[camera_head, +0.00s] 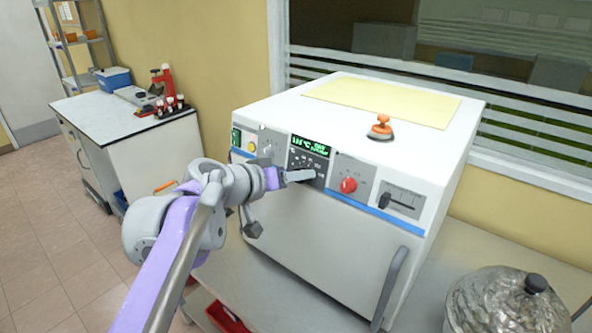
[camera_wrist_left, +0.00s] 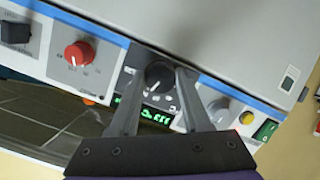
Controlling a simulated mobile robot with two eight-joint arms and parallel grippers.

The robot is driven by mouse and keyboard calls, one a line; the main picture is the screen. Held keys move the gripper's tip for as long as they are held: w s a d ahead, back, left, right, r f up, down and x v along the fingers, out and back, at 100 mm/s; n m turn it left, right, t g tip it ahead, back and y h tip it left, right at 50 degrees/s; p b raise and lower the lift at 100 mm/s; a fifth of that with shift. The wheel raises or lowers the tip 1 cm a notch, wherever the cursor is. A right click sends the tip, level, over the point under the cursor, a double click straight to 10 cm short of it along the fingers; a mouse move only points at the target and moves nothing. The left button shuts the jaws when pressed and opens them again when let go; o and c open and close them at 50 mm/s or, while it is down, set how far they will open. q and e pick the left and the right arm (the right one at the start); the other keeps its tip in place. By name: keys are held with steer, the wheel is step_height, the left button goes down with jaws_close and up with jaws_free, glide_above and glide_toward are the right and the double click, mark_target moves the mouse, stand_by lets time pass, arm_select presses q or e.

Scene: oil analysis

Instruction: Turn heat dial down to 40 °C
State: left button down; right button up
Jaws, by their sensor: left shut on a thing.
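The heat dial is a black round knob (camera_wrist_left: 159,76) with a white pointer line, on a dark panel below a green lit display. In the head view the display (camera_head: 312,146) reads a value in °C that is hard to make out, and my gripper covers most of the knob. My left gripper (camera_head: 300,175) reaches the panel from the left. In the left wrist view its two fingers (camera_wrist_left: 155,85) stand on either side of the black knob and are shut on it. My right gripper is in neither view.
The white oven (camera_head: 330,240) stands on a counter. Beside the dial are a red knob (camera_head: 348,185) and a slider (camera_head: 385,200) on the right, and a yellow button (camera_head: 252,147) on the left. An orange-handled object (camera_head: 380,127) sits on top.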

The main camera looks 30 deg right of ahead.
arm_select(q)
steer(key=shift+w+n+g+h+p, duration=0.1)
steer(key=shift+n+g+h+p, duration=0.35)
steer(key=shift+n, duration=2.4)
steer(key=shift+n+g+h+p, duration=0.25)
steer(key=shift+n+h+p, duration=0.25)
steer(key=shift+n, duration=2.35)
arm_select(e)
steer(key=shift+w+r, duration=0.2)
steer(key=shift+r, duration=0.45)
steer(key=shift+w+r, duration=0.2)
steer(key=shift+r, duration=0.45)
arm_select(q)
steer(key=shift+c, duration=1.8)
jaws_free()
steer(key=shift+a, duration=0.1)
steer(key=v, duration=1)
steer(key=shift+a+b, duration=0.4)
steer(key=shift+b, duration=0.05)
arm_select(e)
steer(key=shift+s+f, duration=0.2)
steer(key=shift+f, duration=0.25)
